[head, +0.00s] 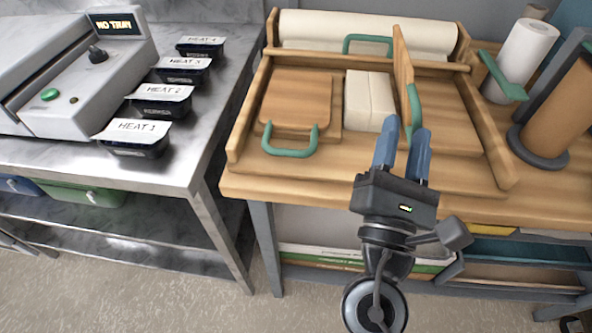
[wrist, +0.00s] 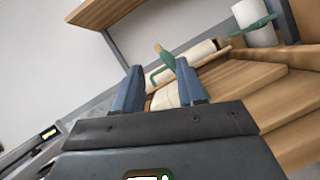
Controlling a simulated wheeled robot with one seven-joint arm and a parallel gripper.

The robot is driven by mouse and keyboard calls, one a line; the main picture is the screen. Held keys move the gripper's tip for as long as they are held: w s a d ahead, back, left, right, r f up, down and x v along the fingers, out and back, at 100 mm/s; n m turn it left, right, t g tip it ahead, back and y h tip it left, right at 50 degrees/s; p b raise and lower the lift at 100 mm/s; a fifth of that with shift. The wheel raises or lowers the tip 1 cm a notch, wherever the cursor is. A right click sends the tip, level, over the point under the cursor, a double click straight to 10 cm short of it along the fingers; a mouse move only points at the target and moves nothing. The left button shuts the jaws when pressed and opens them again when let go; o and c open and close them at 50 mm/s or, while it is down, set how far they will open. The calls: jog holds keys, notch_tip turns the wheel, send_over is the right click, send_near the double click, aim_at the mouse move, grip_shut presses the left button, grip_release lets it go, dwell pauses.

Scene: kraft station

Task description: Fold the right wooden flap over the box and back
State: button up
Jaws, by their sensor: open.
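The right wooden flap (head: 402,65) stands nearly upright, seen almost edge-on, just right of the white box (head: 369,100). Its green handle (head: 414,108) is on its right face. My gripper (head: 406,126) is open, with its two blue fingers in front of the flap's near edge and handle. In the head view the fingertips overlap the handle's lower end; I cannot tell whether they touch it. In the wrist view my gripper (wrist: 159,66) has the box (wrist: 165,97) showing between its fingers, and the flap is small beyond them.
The left wooden flap (head: 298,98) lies flat with its green handle (head: 290,142) toward me. A paper roll (head: 365,30) lies behind. White and brown rolls stand on the right. Labelled black trays (head: 134,138) line the steel counter (head: 190,150) on the left.

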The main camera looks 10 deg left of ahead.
jog(key=s+a+m+g+h+b, duration=0.35)
jog(key=a+m+g+h, duration=0.5)
jog(key=m, duration=1.05)
jog(key=shift+n+t+h, duration=0.65)
jog(key=shift+n+h, duration=0.05)
jog(key=shift+h, duration=0.05)
jog(key=w+d+b, duration=0.1)
jog(key=w, duration=0.1)
jog(key=w+d, duration=0.1)
jog(key=w, duration=0.1)
jog(key=w+d+f+b, duration=0.1)
jog(key=shift+w+d+b, duration=0.3)
jog(key=shift+w+d, duration=0.1)
jog(key=a, duration=0.4)
jog(key=shift+s+f, duration=0.25)
jog(key=shift+f, duration=0.15)
jog(key=b+v, duration=0.1)
jog(key=v, duration=0.6)
jog(key=shift+s+a, duration=0.25)
